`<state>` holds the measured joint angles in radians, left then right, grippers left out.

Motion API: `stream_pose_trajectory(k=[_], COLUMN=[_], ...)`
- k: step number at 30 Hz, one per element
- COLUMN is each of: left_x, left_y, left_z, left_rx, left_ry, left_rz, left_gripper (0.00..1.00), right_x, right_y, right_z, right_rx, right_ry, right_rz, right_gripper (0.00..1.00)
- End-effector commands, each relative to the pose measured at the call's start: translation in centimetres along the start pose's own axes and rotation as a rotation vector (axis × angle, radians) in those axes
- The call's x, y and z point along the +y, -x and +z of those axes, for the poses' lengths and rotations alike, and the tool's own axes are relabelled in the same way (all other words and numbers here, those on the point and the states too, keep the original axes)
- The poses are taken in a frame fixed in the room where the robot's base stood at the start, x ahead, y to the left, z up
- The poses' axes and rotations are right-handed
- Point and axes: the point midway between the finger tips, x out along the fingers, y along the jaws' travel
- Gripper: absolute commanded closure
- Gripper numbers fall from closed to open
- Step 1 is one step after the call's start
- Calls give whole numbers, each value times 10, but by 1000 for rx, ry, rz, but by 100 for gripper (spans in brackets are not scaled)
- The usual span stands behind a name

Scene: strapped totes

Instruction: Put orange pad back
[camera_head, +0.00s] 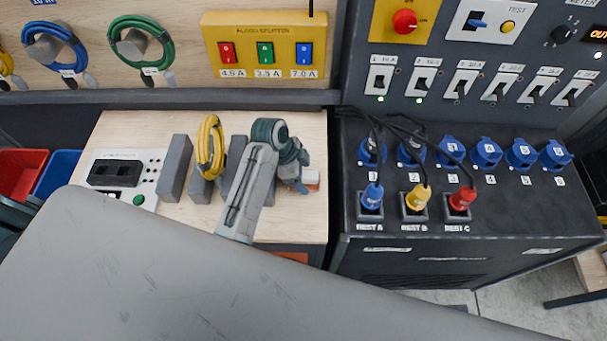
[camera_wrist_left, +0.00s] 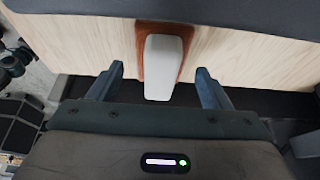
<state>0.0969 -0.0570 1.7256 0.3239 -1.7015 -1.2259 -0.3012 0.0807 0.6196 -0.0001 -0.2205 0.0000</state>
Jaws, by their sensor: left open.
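A small block with a pale grey-white body and an orange part (camera_head: 313,187) lies on the wooden bench, near its right edge. In the left wrist view the orange pad (camera_wrist_left: 143,40) shows as a brown-orange border around the pale block (camera_wrist_left: 162,68). My left gripper (camera_head: 301,188) is just left of it in the head view. In the left wrist view my left gripper (camera_wrist_left: 160,71) has its fingers spread apart, one on each side of the pale block, with gaps. Its jaws hold nothing. My right gripper is out of view.
Grey upright blocks (camera_head: 175,168) and a yellow cable coil (camera_head: 210,148) stand left of my arm. A socket panel (camera_head: 123,172) is farther left. A dark console (camera_head: 520,205) with plugs and cables adjoins on the right. An orange strip (camera_head: 292,257) shows below the bench front.

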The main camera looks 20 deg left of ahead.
Motion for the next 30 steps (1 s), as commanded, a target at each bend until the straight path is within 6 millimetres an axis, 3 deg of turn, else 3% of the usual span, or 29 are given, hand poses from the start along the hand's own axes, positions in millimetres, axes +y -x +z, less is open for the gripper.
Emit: stream_pose_trajectory(k=[12,14,15,21,30], left_x=[-2,-1,0,0,0], left_y=[81,91,102,114,114], left_z=[2,2,-1,0,0], left_rx=[-1,-2,-3,-2,-1], left_ry=[-3,-4,0,-1,0], left_rz=[-7,-6,-2,0,0], left_gripper=[28,28,28,28,28], right_x=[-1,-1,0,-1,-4], right_y=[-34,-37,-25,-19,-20], right_z=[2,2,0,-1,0], right_rx=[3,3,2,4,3], right_ry=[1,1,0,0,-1], right_rz=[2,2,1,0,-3], right_gripper=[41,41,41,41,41])
